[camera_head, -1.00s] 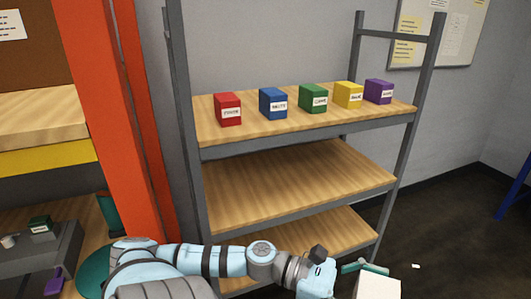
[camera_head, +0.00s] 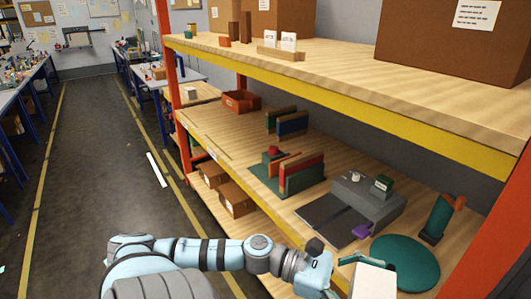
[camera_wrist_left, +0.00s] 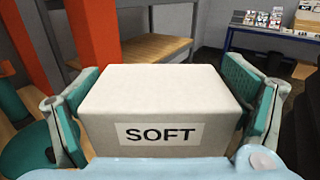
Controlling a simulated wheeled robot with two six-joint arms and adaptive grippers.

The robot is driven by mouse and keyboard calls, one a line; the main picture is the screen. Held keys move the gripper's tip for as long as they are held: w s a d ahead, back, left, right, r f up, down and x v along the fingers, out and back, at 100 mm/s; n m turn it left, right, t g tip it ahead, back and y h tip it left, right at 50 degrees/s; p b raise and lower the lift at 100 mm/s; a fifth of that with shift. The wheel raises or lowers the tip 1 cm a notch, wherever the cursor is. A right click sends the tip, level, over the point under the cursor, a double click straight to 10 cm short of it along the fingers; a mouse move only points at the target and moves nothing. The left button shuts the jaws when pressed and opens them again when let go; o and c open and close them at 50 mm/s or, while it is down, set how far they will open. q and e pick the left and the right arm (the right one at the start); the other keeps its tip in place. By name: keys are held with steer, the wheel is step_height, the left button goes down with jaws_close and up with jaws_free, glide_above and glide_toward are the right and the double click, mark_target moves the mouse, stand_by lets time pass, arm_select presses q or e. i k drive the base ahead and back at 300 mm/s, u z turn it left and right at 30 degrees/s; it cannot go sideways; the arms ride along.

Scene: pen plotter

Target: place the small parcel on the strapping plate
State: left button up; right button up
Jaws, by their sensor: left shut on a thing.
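The small parcel is a white box labelled "SOFT" (camera_wrist_left: 165,95); it also shows at the lower right of the head view (camera_head: 374,281). My left gripper (camera_wrist_left: 162,112) is shut on it, with teal fingers on its two sides. In the head view the gripper (camera_head: 352,268) holds it in front of the rack's middle shelf. A dark flat plate (camera_head: 335,213), probably the strapping plate, lies on that shelf with its top bare. It adjoins a grey unit (camera_head: 368,195) with a small green box on top. My right gripper is not in view.
A round teal disc (camera_head: 405,262) lies right of the plate, close to the parcel in the picture. A dark green upright tool (camera_head: 437,218) stands behind it. Green and red panels (camera_head: 302,176) stand left of the plate. A purple piece (camera_head: 363,231) sits at the unit's front.

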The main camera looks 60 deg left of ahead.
mark_target(334, 217)
steer(key=u, duration=0.75)
steer(key=i, duration=1)
